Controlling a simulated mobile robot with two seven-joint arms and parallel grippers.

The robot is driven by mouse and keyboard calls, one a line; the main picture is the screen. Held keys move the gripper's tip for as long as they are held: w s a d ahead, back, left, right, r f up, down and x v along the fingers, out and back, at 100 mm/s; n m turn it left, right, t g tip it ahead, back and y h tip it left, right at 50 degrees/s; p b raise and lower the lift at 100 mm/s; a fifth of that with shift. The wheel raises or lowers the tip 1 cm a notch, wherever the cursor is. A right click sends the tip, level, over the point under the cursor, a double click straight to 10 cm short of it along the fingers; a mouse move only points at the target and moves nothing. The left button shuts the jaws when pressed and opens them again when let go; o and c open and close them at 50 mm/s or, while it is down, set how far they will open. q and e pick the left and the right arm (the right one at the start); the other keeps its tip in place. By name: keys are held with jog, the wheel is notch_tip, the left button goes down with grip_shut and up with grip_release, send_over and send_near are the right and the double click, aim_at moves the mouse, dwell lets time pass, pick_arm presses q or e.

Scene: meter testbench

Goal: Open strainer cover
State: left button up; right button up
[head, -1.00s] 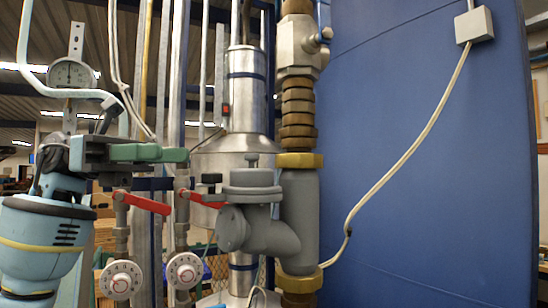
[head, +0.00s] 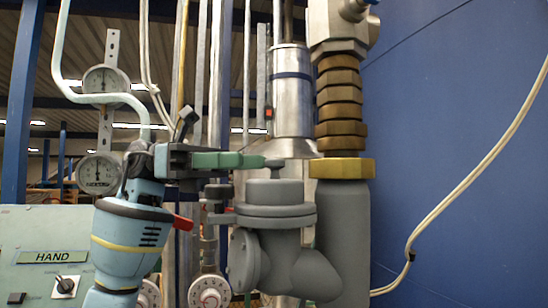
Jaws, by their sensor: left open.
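The grey strainer (head: 290,265) stands in the centre, joined to a thick grey vertical pipe on its right. Its round flanged cover (head: 276,192) sits on top, level and closed, with a small knob (head: 275,168) at its centre. My left gripper (head: 256,160) comes in from the left with green fingers pointing right. It is open and empty, with its tips just left of the knob at about its height. The fingers overlap in this view, so the gap between them is hard to see. I cannot tell whether they touch the knob. My right gripper is not in view.
A brass collar (head: 342,168) and ribbed brass fitting stand right of the cover, before a large blue tank (head: 460,150). A black knob (head: 218,190) on a stem and a white dial (head: 209,292) lie left. Gauges (head: 98,174) and a HAND panel (head: 40,258) are further left.

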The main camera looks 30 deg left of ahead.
aim_at(267, 160)
pick_arm(q)
jog(key=d, duration=0.5)
jog(key=shift+w+r+p, duration=0.1)
jog(key=shift+w+p, duration=0.05)
jog(key=shift+p, duration=0.25)
jog(key=shift+w+d, duration=0.15)
jog(key=shift+d, duration=0.35)
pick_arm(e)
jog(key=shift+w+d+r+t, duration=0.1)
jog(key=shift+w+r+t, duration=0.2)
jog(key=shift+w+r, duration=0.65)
pick_arm(q)
grip_shut()
